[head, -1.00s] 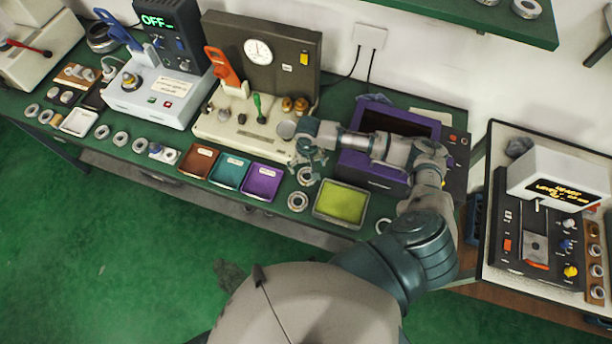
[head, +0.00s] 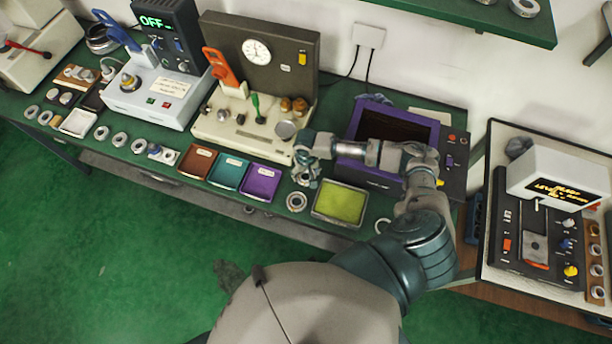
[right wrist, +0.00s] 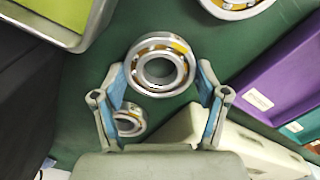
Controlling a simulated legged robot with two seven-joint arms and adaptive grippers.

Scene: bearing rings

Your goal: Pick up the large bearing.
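My right gripper (head: 306,174) reaches down over the table between the purple tray and the yellow-green tray. In the right wrist view its two blue-padded fingers (right wrist: 160,66) are spread, with a large silver bearing (right wrist: 134,70) between the tips. A thin gap shows on each side of that ring, and it looks to rest on the green surface. A smaller-looking bearing (right wrist: 129,122) lies nearer the palm, partly behind the left finger. Another large bearing (head: 297,201) lies near the table's front edge; it also shows at the top of the right wrist view (right wrist: 238,4). My left gripper is out of view.
A yellow-green tray (head: 341,203) stands right of the gripper, and a purple tray (head: 262,181) left. Behind are a gauge machine (head: 240,128) and a purple-framed device (head: 368,180). Several rings lie along the front left. Free table around the gripper is narrow.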

